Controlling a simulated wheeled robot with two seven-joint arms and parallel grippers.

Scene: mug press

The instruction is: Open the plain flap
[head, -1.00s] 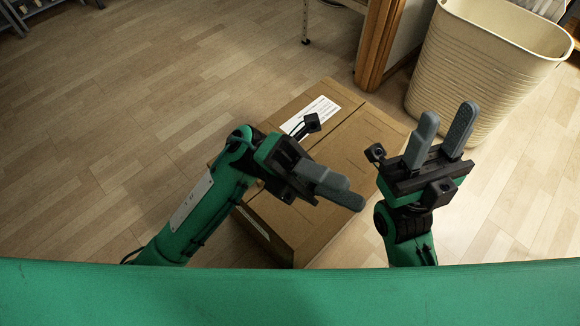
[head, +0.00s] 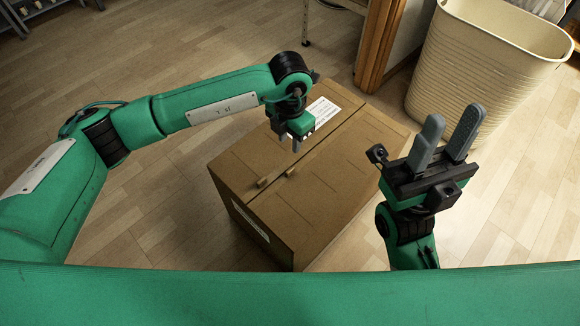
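A closed brown cardboard box (head: 235,170) stands on the floor in the middle. A seam divides its top into two flaps. The flap on the upper left carries a white label, and the plain flap (head: 325,185) is on the lower right, lying flat.
A cream ribbed bin (head: 480,75) stands at the upper right. A wooden post (head: 378,45) and a wall edge are behind the box. A metal shelf foot is at the upper left. The wood floor left of the box is clear.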

